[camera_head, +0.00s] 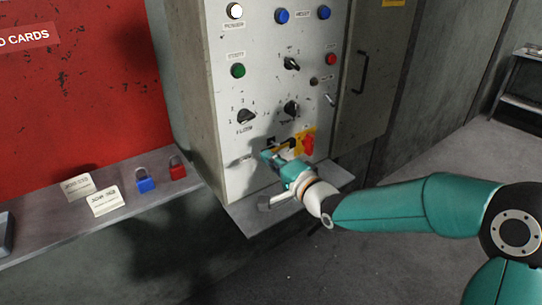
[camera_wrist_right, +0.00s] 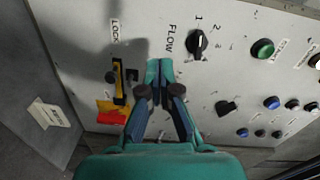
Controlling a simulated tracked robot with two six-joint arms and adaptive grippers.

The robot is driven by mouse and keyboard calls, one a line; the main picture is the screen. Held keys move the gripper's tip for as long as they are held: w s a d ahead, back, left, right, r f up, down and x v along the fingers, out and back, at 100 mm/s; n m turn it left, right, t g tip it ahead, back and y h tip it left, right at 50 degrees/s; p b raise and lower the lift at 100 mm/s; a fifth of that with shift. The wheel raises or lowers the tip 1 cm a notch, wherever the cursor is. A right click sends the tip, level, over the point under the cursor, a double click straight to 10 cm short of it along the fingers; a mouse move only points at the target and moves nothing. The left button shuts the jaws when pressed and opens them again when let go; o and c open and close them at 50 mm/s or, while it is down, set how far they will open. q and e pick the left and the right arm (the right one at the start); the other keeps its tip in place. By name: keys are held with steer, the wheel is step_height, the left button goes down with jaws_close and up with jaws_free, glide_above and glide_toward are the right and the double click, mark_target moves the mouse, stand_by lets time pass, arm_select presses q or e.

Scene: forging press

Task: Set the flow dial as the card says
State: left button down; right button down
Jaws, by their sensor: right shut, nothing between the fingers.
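The flow dial (camera_head: 246,117) is a black knob on the grey panel, with numbers around it and a FLOW label below. It also shows in the right wrist view (camera_wrist_right: 196,43), beyond my fingertips; I cannot tell its exact setting. My right gripper (camera_head: 270,160) is at the panel's lower part, below the flow dial and apart from it. Its fingers (camera_wrist_right: 160,72) are shut and empty. Two white cards, one behind (camera_head: 76,186) and one in front (camera_head: 107,200), lie on the left shelf; their text is too small to read. My left gripper is not in view.
A second black dial (camera_head: 291,108) sits right of the flow dial. A red-and-yellow switch (camera_head: 308,143) is close to my right gripper. A green button (camera_head: 238,71) is above the flow dial. Blue (camera_head: 146,181) and red (camera_head: 177,168) padlocks stand on the shelf. A ledge (camera_head: 250,219) juts out below the panel.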

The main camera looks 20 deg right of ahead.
mark_target(246, 118)
steer(key=shift+t, duration=0.3)
steer(key=shift+w+a+r+p, duration=0.35)
steer(key=shift+w+a+r, duration=0.1)
steer(key=shift+w, duration=0.9)
steer(key=shift+w+a+r+p, duration=0.35)
steer(key=shift+w+a+r, duration=0.1)
steer(key=shift+w, duration=0.9)
steer(key=shift+w+a+r+p, duration=0.35)
steer(key=shift+w+a, duration=0.1)
steer(key=shift+w, duration=0.9)
steer(key=shift+a+r, duration=0.2)
steer(key=shift+r, duration=0.45)
steer(key=shift+r, duration=0.1)
